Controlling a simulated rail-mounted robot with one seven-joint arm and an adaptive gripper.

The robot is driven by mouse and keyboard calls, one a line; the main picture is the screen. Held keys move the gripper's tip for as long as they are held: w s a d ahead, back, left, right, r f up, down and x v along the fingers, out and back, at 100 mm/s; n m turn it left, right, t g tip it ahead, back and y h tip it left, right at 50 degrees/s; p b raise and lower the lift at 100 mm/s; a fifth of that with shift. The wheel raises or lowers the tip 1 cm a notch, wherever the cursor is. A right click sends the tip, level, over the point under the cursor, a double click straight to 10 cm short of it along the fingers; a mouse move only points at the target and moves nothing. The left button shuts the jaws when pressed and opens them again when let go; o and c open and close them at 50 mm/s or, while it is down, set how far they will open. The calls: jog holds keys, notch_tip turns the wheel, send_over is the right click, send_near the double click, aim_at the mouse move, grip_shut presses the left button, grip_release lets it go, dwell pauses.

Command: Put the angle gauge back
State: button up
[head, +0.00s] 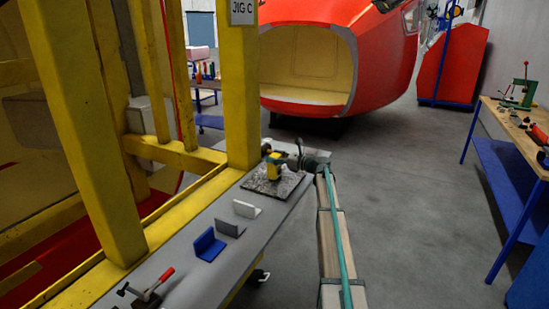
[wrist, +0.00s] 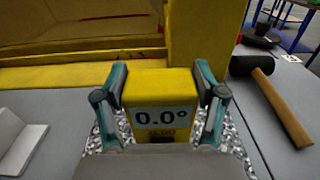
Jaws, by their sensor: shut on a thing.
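The angle gauge is a yellow block with a display reading 0.0°. In the wrist view the angle gauge (wrist: 160,88) sits between the fingers of my gripper (wrist: 160,100), which is shut on it. In the head view the angle gauge (head: 274,162) shows small, over a speckled grey plate (head: 272,187) on the bench. The speckled plate (wrist: 232,150) also shows below the gauge in the wrist view. I cannot tell whether the gauge touches the plate. The gauge's lower part is hidden in the wrist view.
A grey bench (head: 185,275) runs along a yellow jig frame (head: 240,90). It bears a white bracket (head: 246,210), a grey bracket (head: 230,229), a blue bracket (head: 208,245) and a red-handled clamp (head: 150,290). A wooden-handled mallet (wrist: 280,105) lies right of the plate.

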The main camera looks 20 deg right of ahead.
jog(key=shift+f, duration=0.4)
jog(key=shift+f, duration=0.1)
jog(key=o, duration=1.5)
jog(key=b+v, duration=0.3)
jog(key=v, duration=0.9)
jog(key=shift+s, duration=0.1)
